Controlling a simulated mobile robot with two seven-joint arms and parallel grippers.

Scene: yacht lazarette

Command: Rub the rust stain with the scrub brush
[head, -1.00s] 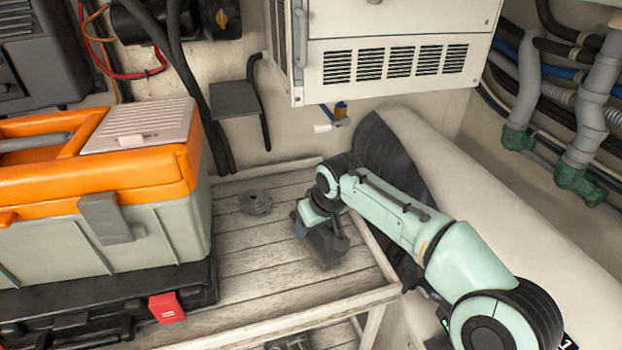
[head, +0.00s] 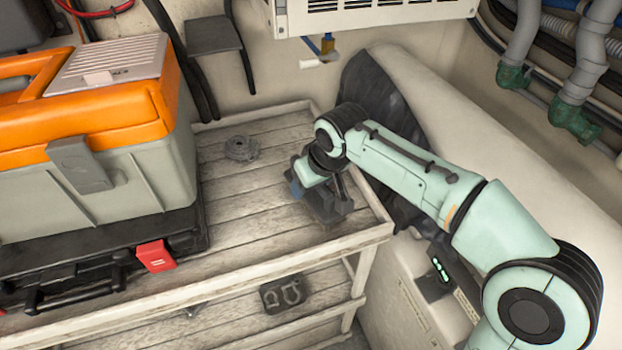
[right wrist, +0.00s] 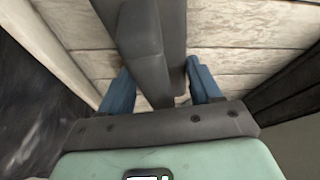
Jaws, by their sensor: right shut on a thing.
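My right gripper (head: 308,188) is over the right end of the upper slatted wooden shelf (head: 255,195). Its blue fingers are closed on a dark grey thing (head: 328,205), which looks like the scrub brush. In the right wrist view the grey body of the brush (right wrist: 150,45) sits between the two blue fingers (right wrist: 160,90), above pale planks. Its underside is hidden, so I cannot tell whether it touches the planks. I make out no clear rust stain; the arm and brush cover part of the shelf. My left gripper is not in view.
An orange and grey toolbox (head: 130,160) stands on a black case (head: 80,265) at the left of the shelf. A grey coiled item (head: 240,148) lies behind the brush. A raised rim (head: 250,270) edges the shelf. A dark shackle piece (head: 284,293) lies on the shelf below.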

